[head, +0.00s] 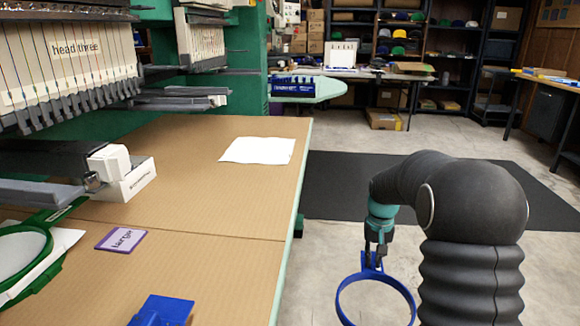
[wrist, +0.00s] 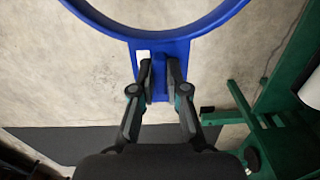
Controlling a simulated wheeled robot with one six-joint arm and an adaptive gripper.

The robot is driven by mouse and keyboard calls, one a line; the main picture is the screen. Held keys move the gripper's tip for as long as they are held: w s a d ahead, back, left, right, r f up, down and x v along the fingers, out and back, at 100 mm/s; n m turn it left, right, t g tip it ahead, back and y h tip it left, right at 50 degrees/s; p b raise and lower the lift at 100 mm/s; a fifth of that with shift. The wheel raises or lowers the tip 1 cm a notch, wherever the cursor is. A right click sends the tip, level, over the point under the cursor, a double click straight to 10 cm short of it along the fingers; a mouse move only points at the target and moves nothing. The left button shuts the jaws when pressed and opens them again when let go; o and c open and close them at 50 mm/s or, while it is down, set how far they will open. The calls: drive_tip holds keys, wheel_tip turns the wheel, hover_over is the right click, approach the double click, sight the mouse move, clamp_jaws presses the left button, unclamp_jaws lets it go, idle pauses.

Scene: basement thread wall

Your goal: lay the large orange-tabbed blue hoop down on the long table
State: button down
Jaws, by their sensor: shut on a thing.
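My gripper (head: 374,243) is shut on the blue hoop (head: 341,292), which hangs from it in front of my arm, over the open floor. In the wrist view the jaws (wrist: 160,78) pinch the hoop's short blue bracket, and the ring (wrist: 185,33) runs out of the top of the picture. A small white patch shows beside the bracket; I see no orange tab. A long brown-topped table (head: 190,190) stands left of the hoop, with a gap of floor between them.
On the brown top lie a white sheet (head: 257,150), a purple-edged card (head: 121,239), a blue block (head: 163,311) and a green hoop (head: 45,262). Embroidery machine heads (head: 65,60) overhang its left side. Its middle is clear. A dark mat (head: 345,185) lies on the floor.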

drive_tip(key=a+r+m+b, duration=0.1)
drive_tip(key=a+r, duration=0.1)
drive_tip(key=r, duration=0.9)
drive_tip(key=a+r, duration=0.3)
drive_tip(key=r, duration=0.8)
drive_tip(key=s+a+r+m, duration=0.1)
drive_tip(key=s+r, duration=0.4)
drive_tip(key=r, duration=0.3)
drive_tip(key=s+a+r+m, duration=0.15)
drive_tip(key=s+r, duration=0.25)
drive_tip(key=r, duration=0.4)
drive_tip(key=shift+s+a+f+m+b, duration=0.25)
drive_tip(key=shift+s+a+f+m, duration=0.85)
drive_tip(key=shift+a+m, duration=1.15)
drive_tip(key=shift+s+a+f+m+b, duration=0.3)
drive_tip(key=shift+s+a+f+m, duration=0.4)
drive_tip(key=shift+s+a+m, duration=1.45)
drive_tip(key=shift+s+a+f+m+b, duration=0.35)
drive_tip(key=shift+a+f+m, duration=0.9)
drive_tip(key=shift+a, duration=1.75)
drive_tip(key=shift+s+f+m, duration=0.1)
drive_tip(key=shift+f+m, duration=0.3)
drive_tip(key=shift+f, duration=0.2)
drive_tip(key=c, duration=1.1)
unclamp_jaws()
